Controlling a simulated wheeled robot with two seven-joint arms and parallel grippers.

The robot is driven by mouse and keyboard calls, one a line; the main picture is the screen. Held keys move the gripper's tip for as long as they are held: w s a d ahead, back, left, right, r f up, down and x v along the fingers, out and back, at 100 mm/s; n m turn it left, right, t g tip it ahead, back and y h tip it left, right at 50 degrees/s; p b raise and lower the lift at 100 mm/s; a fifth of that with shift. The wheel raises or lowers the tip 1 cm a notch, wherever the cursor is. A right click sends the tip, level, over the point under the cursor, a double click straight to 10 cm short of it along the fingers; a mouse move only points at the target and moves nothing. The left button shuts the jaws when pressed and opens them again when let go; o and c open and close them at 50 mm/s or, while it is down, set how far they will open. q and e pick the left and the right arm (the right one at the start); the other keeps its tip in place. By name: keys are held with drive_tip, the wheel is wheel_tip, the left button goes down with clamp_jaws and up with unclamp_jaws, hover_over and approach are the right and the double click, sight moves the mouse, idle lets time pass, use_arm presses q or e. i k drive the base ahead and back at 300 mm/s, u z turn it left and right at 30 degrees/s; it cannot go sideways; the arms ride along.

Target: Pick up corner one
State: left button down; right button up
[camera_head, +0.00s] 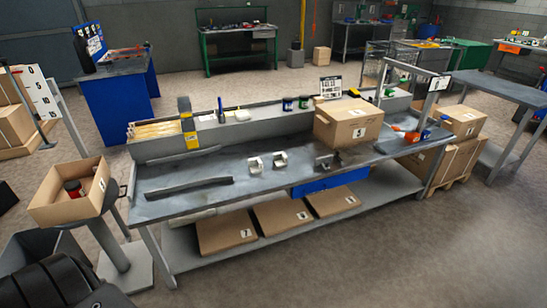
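Two small pale metal corner pieces lie close together on the grey workbench (221,170). One is the left corner piece (256,164) and the other is the right corner piece (280,160). A darker grey metal piece (323,162) sits further right, by the front of a cardboard box. I cannot tell which of these is corner one, as no label shows on them. Neither of my grippers is in view, and nothing touches the pieces.
A cardboard box (348,122) stands on the bench right of the pieces. A long dark bar (188,187) lies on the left. Orange-handled tools (411,136) lie at the right end. An open carton (68,190) stands on a stool at left. The bench between bar and pieces is clear.

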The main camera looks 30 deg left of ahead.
sight(255, 166)
drive_tip(key=u, duration=0.2)
drive_tip(key=i, duration=0.9)
drive_tip(key=u, duration=1.35)
drive_tip(key=i, duration=0.75)
drive_tip(key=u, duration=0.85)
